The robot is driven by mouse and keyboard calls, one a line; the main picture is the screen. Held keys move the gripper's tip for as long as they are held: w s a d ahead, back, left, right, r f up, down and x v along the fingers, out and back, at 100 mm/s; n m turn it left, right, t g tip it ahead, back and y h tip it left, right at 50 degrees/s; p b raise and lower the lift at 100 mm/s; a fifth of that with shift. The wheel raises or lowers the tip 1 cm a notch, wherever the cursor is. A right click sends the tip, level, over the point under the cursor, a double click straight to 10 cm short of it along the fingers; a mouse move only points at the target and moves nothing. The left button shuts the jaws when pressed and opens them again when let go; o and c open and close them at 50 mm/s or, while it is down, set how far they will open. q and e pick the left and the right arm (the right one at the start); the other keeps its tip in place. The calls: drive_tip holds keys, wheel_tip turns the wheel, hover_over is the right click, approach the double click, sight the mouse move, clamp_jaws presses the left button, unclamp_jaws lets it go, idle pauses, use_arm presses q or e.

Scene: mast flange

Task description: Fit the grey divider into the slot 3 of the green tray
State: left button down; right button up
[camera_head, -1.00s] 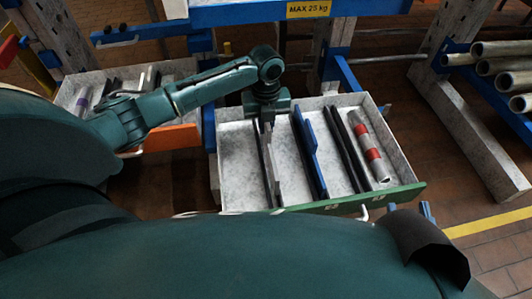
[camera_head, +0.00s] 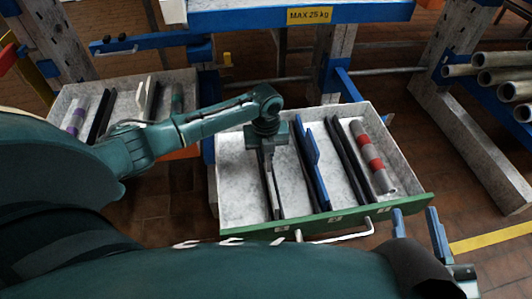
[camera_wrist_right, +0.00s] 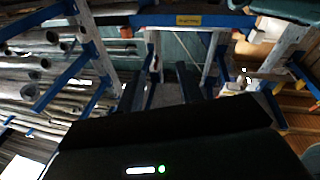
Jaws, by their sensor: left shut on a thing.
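The green tray has grey walls and a green front (camera_head: 350,212) with small labels too small to read. Black rails run front to back inside it. My left gripper (camera_head: 267,151) is over the left part of the tray, shut on the grey divider (camera_head: 270,176). The divider is thin and upright, by the leftmost black rails; I cannot tell whether it sits between them. A blue divider (camera_head: 311,152) stands at the middle rails. The right-hand black rails (camera_head: 346,158) show no divider. My right gripper (camera_head: 418,228) is open and empty, before the tray's front right corner.
A tube with red bands (camera_head: 370,157) lies at the tray's right side. A white handle (camera_head: 345,236) sticks out from its front. A second tray (camera_head: 125,78) with parts stands to the left. Rack posts and pipes (camera_head: 500,75) are at the right.

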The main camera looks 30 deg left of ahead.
use_arm(q)
drive_tip(key=c, duration=1.5)
unclamp_jaws()
wheel_tip(320, 180, up, 7)
drive_tip(key=p, duration=0.3)
wheel_tip(320, 180, up, 5)
drive_tip(key=shift+f+p, duration=0.1)
drive_tip(key=shift+p, duration=0.7)
drive_tip(key=s+d+f+n+t+h, duration=0.3)
drive_tip(key=d+n, duration=0.1)
drive_tip(key=d, duration=0.3)
drive_tip(key=s+d+f+n+t+h, duration=0.2)
drive_tip(key=s+d+f+n+t, duration=0.15)
drive_tip(key=d, duration=0.35)
drive_tip(key=s+r+n+t, duration=0.3)
drive_tip(key=r+n, duration=0.2)
drive_tip(key=s+r+n+t+h, duration=0.1)
drive_tip(key=s+r+n+t, duration=0.2)
drive_tip(key=s+r+n, duration=0.1)
drive_tip(key=s+a+r+n+t+h, duration=0.1)
drive_tip(key=s+r+n+t, duration=0.2)
drive_tip(key=r, duration=0.4)
drive_tip(key=shift+s+n+t, duration=0.3)
drive_tip(key=shift+n+t, duration=0.15)
drive_tip(key=shift+n, duration=0.9)
use_arm(e)
drive_tip(key=shift+d+m+g+h, duration=0.3)
drive_tip(key=shift+d+g+h, duration=0.35)
drive_tip(key=shift+g+h, duration=0.2)
